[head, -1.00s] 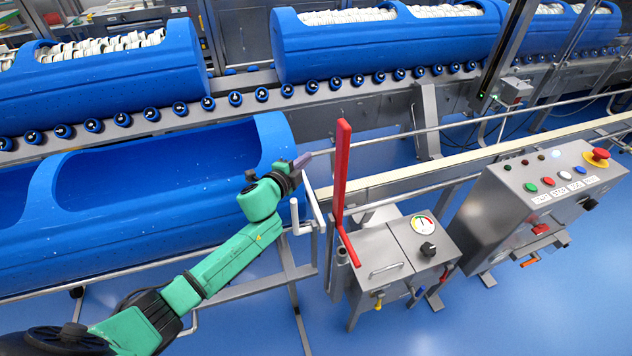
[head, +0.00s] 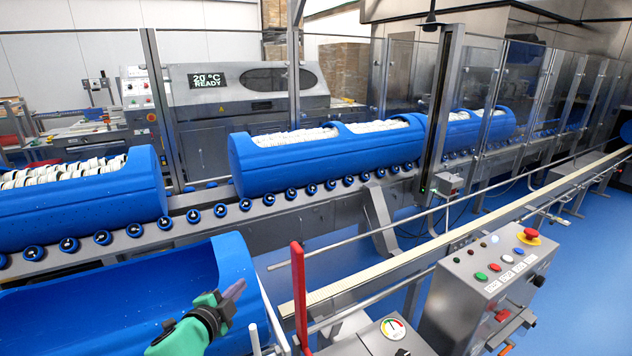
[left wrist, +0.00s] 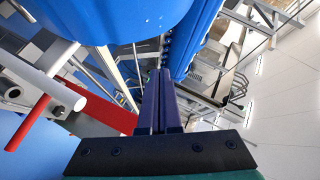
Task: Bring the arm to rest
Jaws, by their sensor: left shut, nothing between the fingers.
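My left gripper (head: 234,291) is at the lower middle of the head view, in front of the right end of the near, empty blue tub carrier (head: 130,290). Its fingers are together with nothing between them. In the left wrist view the two dark fingers (left wrist: 162,100) lie side by side, with a blue tub (left wrist: 95,18) beyond them at the top. I cannot tell whether the gripper touches the near tub. My right gripper does not show in either view.
A red lever (head: 299,290) stands upright just right of the gripper, by a box with a dial (head: 393,329). A control panel (head: 490,280) with a red stop button is at the right. Filled blue tubs (head: 300,170) sit on the roller conveyor (head: 250,215) behind.

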